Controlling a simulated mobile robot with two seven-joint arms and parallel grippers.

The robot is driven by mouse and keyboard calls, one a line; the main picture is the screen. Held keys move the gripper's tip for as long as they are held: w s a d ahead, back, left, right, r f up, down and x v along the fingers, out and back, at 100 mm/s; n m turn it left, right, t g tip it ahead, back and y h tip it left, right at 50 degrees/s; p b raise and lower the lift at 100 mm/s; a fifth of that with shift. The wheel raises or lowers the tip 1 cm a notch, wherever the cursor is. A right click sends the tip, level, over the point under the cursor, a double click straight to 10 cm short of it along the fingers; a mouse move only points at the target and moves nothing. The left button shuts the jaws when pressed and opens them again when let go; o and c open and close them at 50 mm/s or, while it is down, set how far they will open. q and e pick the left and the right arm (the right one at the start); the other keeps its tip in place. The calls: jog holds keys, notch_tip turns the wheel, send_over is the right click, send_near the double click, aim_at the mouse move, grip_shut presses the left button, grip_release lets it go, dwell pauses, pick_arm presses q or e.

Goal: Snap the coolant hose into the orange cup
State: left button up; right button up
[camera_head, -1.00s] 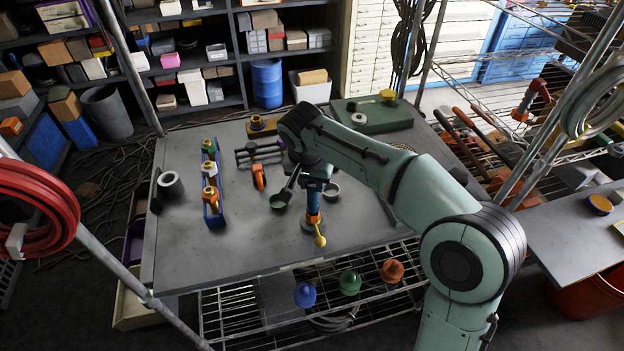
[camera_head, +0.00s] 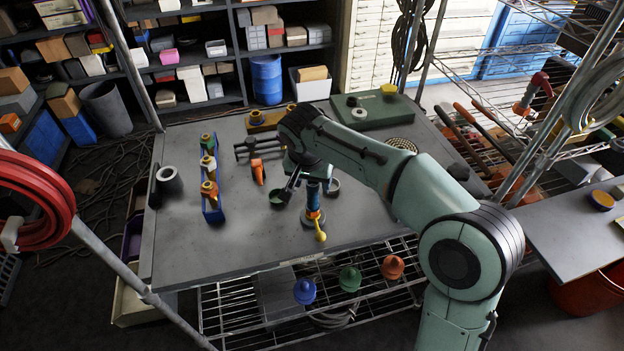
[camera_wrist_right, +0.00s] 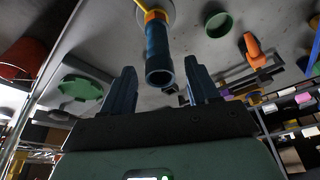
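A blue tube (camera_head: 313,196), which I take to be the coolant hose, stands near the table's front edge. An orange band (camera_head: 314,213) and yellow spout (camera_head: 321,236) are at its lower end. In the right wrist view the tube (camera_wrist_right: 158,55) shows its open end towards me. My right gripper (camera_head: 311,176) is open above it; in the wrist view its two fingers (camera_wrist_right: 161,90) are spread, with the tube end between and beyond them. I cannot tell whether they touch. An orange bell-shaped piece (camera_head: 392,267) is below the table front; I cannot tell if it is the orange cup. My left gripper is not in view.
A small green dish (camera_head: 277,198) lies close left of the tube, and an orange piece (camera_head: 258,172) lies behind. A blue rack (camera_head: 212,203) stands further left. Blue (camera_head: 305,291) and green (camera_head: 350,279) bell-shaped pieces are below the front edge. The table's front left is clear.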

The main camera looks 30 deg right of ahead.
jog(key=shift+r, duration=0.1)
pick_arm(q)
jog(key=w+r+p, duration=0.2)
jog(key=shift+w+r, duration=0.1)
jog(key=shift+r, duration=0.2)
pick_arm(e)
jog(key=v, duration=0.4)
jog(key=shift+a+r, duration=0.15)
jog(key=shift+r, duration=0.2)
jog(key=shift+s, duration=0.1)
